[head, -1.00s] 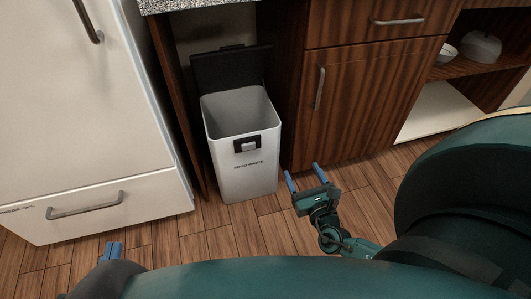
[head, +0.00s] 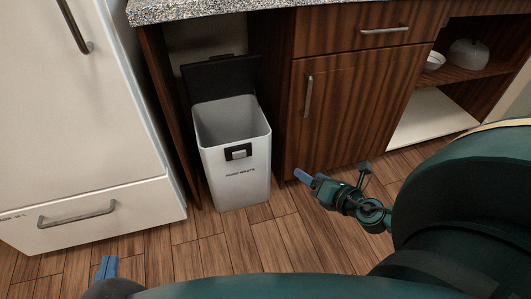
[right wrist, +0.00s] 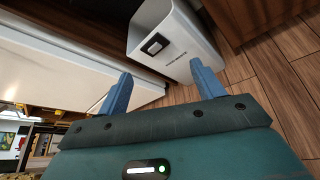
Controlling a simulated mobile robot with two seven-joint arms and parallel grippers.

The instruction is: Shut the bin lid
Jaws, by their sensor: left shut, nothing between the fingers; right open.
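The white bin (head: 236,165) stands on the floor under the counter, and its dark lid (head: 221,77) is raised, leaning back behind the open top. The bin also shows in the right wrist view (right wrist: 180,50), beyond the fingers, but its lid is not visible there. My right gripper (head: 305,178) is to the right of the bin, low near the cabinet door, apart from the bin. Its two blue fingers (right wrist: 160,88) are apart and empty in the right wrist view. My left gripper (head: 107,267) is at the bottom left, its blue fingers together, away from the bin.
A white fridge (head: 85,110) stands close on the bin's left. A wooden cabinet (head: 355,105) with handles is on its right, and a granite counter (head: 210,8) is above. The wooden floor (head: 190,250) in front of the bin is clear.

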